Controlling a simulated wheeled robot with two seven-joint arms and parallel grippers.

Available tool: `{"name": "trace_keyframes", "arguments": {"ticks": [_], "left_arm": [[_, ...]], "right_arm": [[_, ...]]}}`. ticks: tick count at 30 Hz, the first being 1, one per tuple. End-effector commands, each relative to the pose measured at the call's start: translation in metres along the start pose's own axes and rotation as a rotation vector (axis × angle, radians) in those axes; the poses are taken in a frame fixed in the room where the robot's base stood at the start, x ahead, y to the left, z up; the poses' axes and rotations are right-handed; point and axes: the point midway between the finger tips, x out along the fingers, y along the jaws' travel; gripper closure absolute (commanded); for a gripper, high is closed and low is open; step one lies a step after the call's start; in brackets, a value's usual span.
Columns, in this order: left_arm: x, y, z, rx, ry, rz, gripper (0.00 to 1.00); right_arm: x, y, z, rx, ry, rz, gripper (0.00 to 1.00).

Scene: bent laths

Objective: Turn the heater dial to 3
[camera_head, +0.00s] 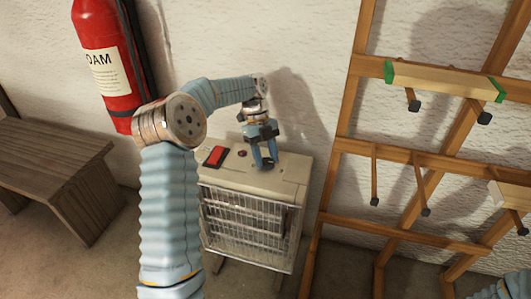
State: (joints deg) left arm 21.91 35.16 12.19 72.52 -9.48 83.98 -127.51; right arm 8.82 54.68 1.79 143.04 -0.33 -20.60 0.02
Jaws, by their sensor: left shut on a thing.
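The heater (247,222) is a cream box with a wire grille front, standing on the floor against the wall. My left gripper (265,164) points down at the right part of the heater's top. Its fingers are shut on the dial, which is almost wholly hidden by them. I cannot read any numbers or the dial's pointer. A red switch (215,156) and a small dark red spot (241,153) sit on the top, left of the gripper. My right gripper is out of view; only a bit of my right arm shows at the bottom right corner.
A wooden rack (345,120) with pegs and a green-ended lath (440,80) stands at the right. A red fire extinguisher (105,55) hangs at the upper left. A wooden bench (50,160) stands at the left. Some floor is bare between bench and heater.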

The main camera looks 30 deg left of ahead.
Motion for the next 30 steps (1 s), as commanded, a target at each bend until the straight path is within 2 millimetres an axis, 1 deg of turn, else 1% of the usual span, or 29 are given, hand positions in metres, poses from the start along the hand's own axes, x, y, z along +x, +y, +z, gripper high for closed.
{"name": "trace_keyframes", "arguments": {"ticks": [4,18,19,21,23,30], "left_arm": [[-0.0002,0.0002,0.001,0.024,-0.002,0.011,0.87],[0.0005,0.0001,0.0013,0.035,-0.003,0.015,0.87],[0.0005,0.0002,0.0013,0.035,-0.003,0.016,0.52],[0.0005,0.0001,0.0011,0.035,-0.003,0.015,0.41],[0.0004,0.0,0.001,0.035,-0.002,0.015,0.32],[0.0001,-0.0003,0.0004,0.035,-0.001,0.015,0.31]], "right_arm": [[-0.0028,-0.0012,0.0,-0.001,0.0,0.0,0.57],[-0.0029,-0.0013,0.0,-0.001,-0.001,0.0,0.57],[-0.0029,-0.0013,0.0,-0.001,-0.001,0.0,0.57],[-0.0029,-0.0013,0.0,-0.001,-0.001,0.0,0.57],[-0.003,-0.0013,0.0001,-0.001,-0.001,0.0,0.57],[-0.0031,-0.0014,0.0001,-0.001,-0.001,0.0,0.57]]}}
